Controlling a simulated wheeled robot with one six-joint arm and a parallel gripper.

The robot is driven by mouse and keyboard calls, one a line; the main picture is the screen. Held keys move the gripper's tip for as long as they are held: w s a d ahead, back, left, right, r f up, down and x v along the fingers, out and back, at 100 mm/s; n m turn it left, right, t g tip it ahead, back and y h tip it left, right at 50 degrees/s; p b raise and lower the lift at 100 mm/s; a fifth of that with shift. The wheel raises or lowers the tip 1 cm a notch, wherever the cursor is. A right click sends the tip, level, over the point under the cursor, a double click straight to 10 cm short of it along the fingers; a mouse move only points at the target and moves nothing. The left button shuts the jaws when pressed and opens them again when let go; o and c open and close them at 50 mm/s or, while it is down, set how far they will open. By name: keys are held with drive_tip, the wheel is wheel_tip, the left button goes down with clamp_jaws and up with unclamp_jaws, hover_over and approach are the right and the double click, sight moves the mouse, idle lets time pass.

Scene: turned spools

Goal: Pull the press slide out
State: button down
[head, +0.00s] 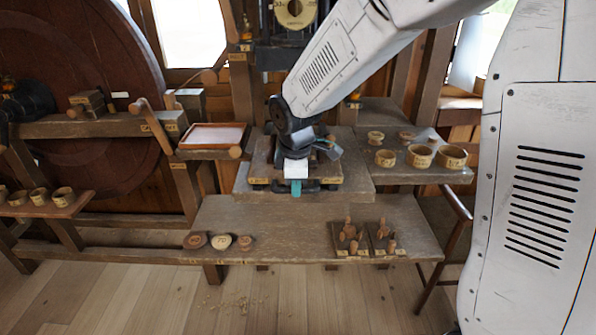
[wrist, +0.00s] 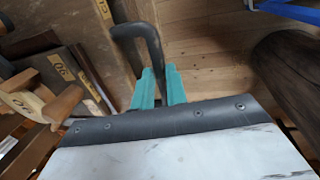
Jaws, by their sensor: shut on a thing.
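The press slide (head: 262,162) is a wooden board low in the press, mostly behind my arm in the head view. A dark bent bar handle (wrist: 150,38) shows in the wrist view, and its lower end passes between the teal fingers of my gripper (wrist: 159,88). The fingers are close together and shut on this handle. In the head view my gripper (head: 296,189) is at the front edge of the slide, pointing down. My wrist hides much of the slide and the handle there.
A lower bench (head: 290,222) in front holds round discs and small boxes of turned pegs. Wooden rings (head: 420,156) stand on the right shelf. A white-lined tray (head: 212,137) and a crank handle (head: 157,127) are on the left. The floor in front is clear apart from shavings.

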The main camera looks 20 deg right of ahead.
drive_tip(key=s, duration=0.1)
drive_tip(key=s+a, duration=0.1)
drive_tip(key=s, duration=0.1)
drive_tip(key=s+a, duration=0.1)
drive_tip(key=s, duration=0.1)
drive_tip(key=shift+s, duration=0.2)
drive_tip(key=c, duration=1.4)
unclamp_jaws()
drive_tip(key=shift+r, duration=0.1)
wheel_tip(320, 180, up, 8)
drive_tip(key=s, duration=0.1)
drive_tip(key=shift+s+a+f, duration=0.2)
drive_tip(key=shift+f, duration=0.05)
